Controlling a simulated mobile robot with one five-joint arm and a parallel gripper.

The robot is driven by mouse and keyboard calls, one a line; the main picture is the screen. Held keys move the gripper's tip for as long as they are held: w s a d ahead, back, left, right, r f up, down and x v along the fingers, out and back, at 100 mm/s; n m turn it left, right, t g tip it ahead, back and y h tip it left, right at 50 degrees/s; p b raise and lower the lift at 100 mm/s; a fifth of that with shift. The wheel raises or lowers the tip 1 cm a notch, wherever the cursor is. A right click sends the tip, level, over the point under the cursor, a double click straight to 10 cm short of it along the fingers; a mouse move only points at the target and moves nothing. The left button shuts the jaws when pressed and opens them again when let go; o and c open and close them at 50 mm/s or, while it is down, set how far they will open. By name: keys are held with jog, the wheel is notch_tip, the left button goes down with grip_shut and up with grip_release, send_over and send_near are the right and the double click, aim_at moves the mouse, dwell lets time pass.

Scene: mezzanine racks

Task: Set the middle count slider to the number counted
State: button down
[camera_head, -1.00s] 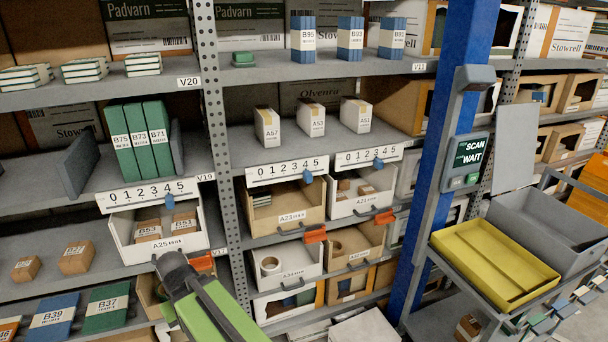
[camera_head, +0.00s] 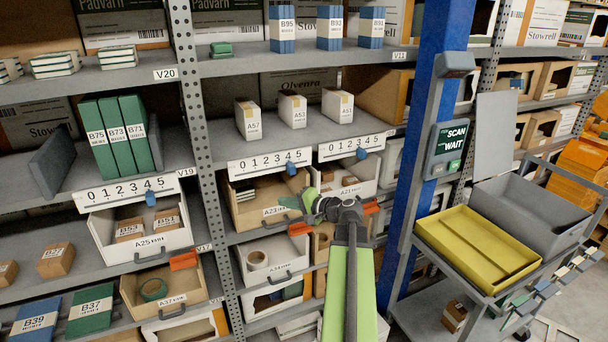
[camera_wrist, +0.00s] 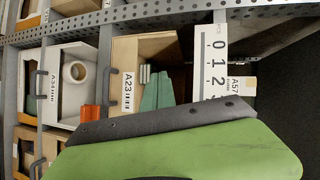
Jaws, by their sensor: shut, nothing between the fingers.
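The middle count slider is a blue knob (camera_head: 291,168) on a white scale strip (camera_head: 258,165) marked 0 to 5. It sits at about the 4. The strip also shows in the wrist view (camera_wrist: 210,65), where its far end and the knob are hidden. Above it stand three white boxes labelled A57 (camera_head: 248,121), A53 (camera_head: 293,110) and A51 (camera_head: 338,106). My gripper (camera_head: 288,202) is shut and empty, below the strip, in front of bin A23 (camera_head: 270,218). It is apart from the knob.
Similar strips with blue knobs lie left (camera_head: 150,198) and right (camera_head: 361,153). Bins and orange tabs (camera_head: 184,260) project below. A blue post (camera_head: 425,120) with a SCAN WAIT panel (camera_head: 448,146) and a cart with a yellow tray (camera_head: 425,228) stand at right.

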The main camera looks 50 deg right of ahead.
aim_at(291, 168)
jog(key=s+d+r+m+t+h, duration=0.1)
jog(key=s+d+r+m+h, duration=0.15)
jog(key=s+d, duration=0.35)
jog(key=s+d+r+m+t+h, duration=0.2)
jog(key=s+d+r, duration=0.1)
jog(key=d, duration=0.5)
jog(key=w+a, duration=0.3)
jog(key=w, duration=0.8)
jog(key=shift+w, duration=0.2)
jog(key=shift+r, duration=0.1)
